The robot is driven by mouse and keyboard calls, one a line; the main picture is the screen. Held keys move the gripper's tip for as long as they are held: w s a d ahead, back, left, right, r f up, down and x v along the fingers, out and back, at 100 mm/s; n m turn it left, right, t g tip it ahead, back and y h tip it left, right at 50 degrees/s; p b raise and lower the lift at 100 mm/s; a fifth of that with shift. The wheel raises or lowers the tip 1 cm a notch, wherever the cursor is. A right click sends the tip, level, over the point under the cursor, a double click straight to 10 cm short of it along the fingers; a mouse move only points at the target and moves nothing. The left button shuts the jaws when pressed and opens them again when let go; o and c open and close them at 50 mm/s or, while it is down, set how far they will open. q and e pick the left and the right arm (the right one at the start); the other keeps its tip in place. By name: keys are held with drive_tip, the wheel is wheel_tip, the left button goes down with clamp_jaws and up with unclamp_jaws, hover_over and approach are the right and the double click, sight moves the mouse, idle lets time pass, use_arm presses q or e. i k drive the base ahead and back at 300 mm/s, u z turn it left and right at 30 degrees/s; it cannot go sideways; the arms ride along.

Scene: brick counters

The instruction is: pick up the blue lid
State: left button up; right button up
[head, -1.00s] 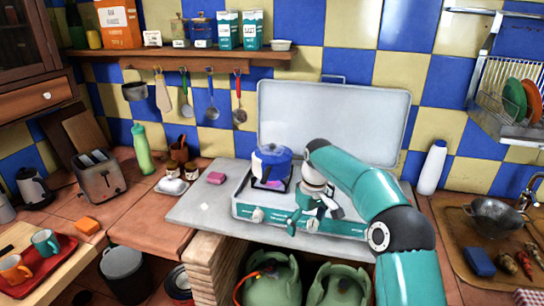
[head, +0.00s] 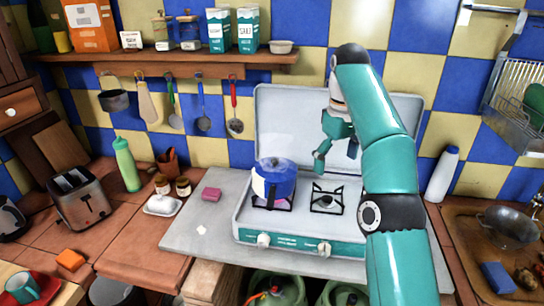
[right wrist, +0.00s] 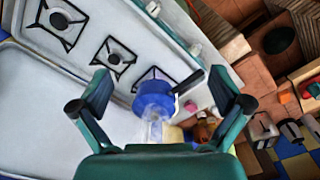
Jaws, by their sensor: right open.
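The blue lid (head: 275,164) sits on the blue pot (head: 272,187), which stands on the left burner of the stove. My right gripper (head: 336,157) is open and empty, above and to the right of the pot, in front of the raised stove cover. In the right wrist view, the blue lid (right wrist: 153,88) shows between the two spread fingers, further off and not touched. The pot's dark handle also shows there. My left gripper is in neither view.
The white stove cover (head: 290,120) stands upright behind the burners. A bare burner (head: 326,199) is right of the pot. A pink sponge (head: 211,194) lies left of the stove. A white bottle (head: 441,175) stands to the right. A shelf with hanging utensils is above left.

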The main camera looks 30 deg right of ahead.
sight(270, 177)
drive_tip(key=i, duration=0.95)
drive_tip(key=u, duration=0.05)
